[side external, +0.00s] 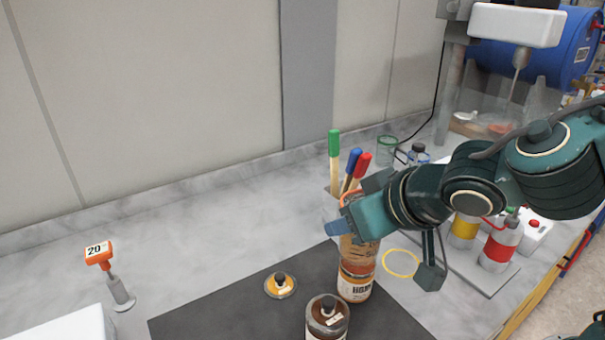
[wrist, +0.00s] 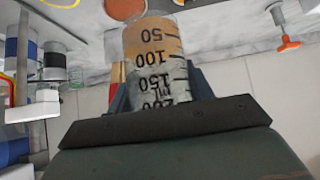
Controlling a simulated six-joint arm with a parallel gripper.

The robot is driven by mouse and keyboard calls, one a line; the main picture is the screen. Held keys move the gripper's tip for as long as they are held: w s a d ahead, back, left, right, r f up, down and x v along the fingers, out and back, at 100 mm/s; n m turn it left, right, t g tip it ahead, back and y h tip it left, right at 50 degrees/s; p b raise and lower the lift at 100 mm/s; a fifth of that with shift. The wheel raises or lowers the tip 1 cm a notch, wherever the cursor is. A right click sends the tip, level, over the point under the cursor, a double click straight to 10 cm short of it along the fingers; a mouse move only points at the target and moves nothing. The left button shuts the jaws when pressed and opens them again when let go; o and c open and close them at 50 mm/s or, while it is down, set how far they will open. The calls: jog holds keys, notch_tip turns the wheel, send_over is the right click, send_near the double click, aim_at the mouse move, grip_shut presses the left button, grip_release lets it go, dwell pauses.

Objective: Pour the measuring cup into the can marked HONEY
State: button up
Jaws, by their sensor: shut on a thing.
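My gripper (side external: 345,226) is shut on the clear measuring cup (side external: 361,246), which holds tan contents. In the wrist view the measuring cup (wrist: 153,50) sits between my gripper's fingers (wrist: 160,95), with its 50 to 200 marks showing. That view is upside down and the cup looks about upright, its tan contents at the bottom. The can whose label starts HON (side external: 356,285) stands on the dark mat (side external: 215,318), directly below or behind the cup in the side view. The cup hides its mouth, so I cannot tell the gap between them.
Pens (side external: 335,155) stand behind my gripper. An orange sign marked 20 (side external: 98,253) stands left. A yellow ring (side external: 400,263) lies right.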

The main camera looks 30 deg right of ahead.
aim_at(344, 250)
jog(key=shift+f, duration=1.5)
jog(key=shift+g+y, duration=0.3)
jog(key=shift+s+a+f+m+g+y, duration=0.15)
jog(key=shift+m+g+y, duration=0.2)
jog(key=shift+g+y, duration=0.25)
jog(key=shift+s+a+f+m+g+y, duration=0.1)
jog(key=shift+a+m+g+y, duration=0.15)
jog(key=shift+g+y, duration=0.35)
jog(key=shift+s+a+f+m+g+y, duration=0.1)
jog(key=shift+f+m+g+y, duration=0.05)
jog(key=shift+m+g+y, duration=0.35)
jog(key=shift+a+r+m+g+y, duration=0.1)
jog(key=shift+r+m+g+y, duration=0.15)
jog(key=shift+g+y, duration=0.35)
jog(key=shift+d+r+m+g+y, duration=0.1)
jog(key=shift+m+g+y, duration=0.25)
jog(key=shift+y, duration=0.45)
jog(key=shift+a+r+m+g+y, duration=0.1)
jog(key=shift+r+m+g+y, duration=0.1)
jog(key=shift+g+y, duration=0.45)
jog(key=shift+s, duration=0.15)
jog(key=shift+w+d+r+m+g+y, duration=0.15)
jog(key=shift+r+m+g+y, duration=0.35)
jog(key=shift+y, duration=0.55)
jog(key=shift+w+d+r+m+g+y, duration=0.1)
jog(key=shift+r+m+g+y, duration=0.2)
jog(key=shift+r+g+y, duration=0.5)
dwell(0.5)
